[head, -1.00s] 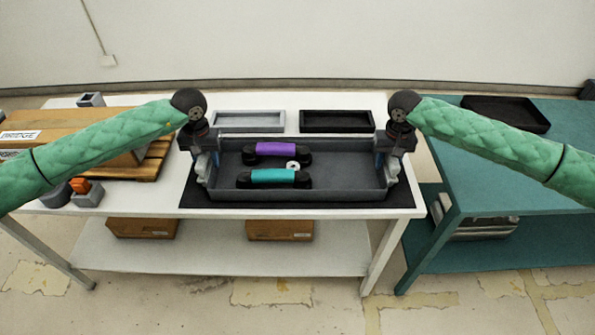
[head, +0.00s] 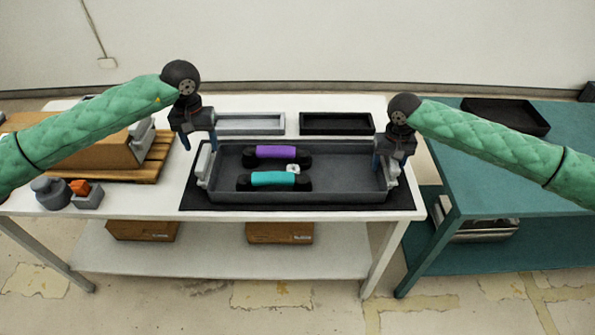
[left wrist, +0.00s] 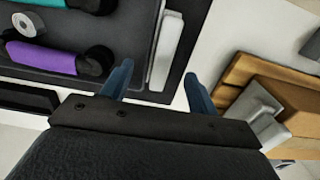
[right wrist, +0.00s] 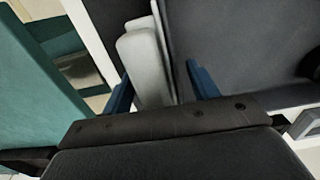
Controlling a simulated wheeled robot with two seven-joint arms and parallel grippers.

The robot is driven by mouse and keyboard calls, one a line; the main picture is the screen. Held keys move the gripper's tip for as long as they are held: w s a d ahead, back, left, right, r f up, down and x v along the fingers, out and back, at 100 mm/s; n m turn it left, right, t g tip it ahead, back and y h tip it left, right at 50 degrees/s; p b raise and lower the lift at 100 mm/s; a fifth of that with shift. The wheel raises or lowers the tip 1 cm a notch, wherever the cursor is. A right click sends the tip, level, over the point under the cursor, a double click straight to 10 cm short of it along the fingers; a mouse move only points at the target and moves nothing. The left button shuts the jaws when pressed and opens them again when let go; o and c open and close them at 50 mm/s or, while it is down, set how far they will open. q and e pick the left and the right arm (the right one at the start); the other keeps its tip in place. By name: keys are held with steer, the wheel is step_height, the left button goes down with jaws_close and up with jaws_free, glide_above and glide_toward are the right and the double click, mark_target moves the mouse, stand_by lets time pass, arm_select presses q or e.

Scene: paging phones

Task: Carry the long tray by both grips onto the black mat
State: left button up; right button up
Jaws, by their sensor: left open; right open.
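The long dark grey tray (head: 340,160) rests on the black mat (head: 300,209). It holds a purple handset (head: 276,152), a teal handset (head: 273,178) and a small white ring (head: 293,169).
A small grey tray (head: 250,123) and a small black tray (head: 336,122) stand behind. A wooden pallet with a box (head: 85,140) and grey holders (head: 88,196) are at the left. A teal table (head: 500,175) with a black tray (head: 505,115) is at the right.

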arm_select(q)
step_height(320, 180, up, 4)
steer(key=shift+f, duration=0.1)
arm_select(e)
steer(key=shift+r, duration=0.15)
step_height(320, 180, up, 12)
steer(key=shift+f, duration=0.15)
stand_by(0.7)
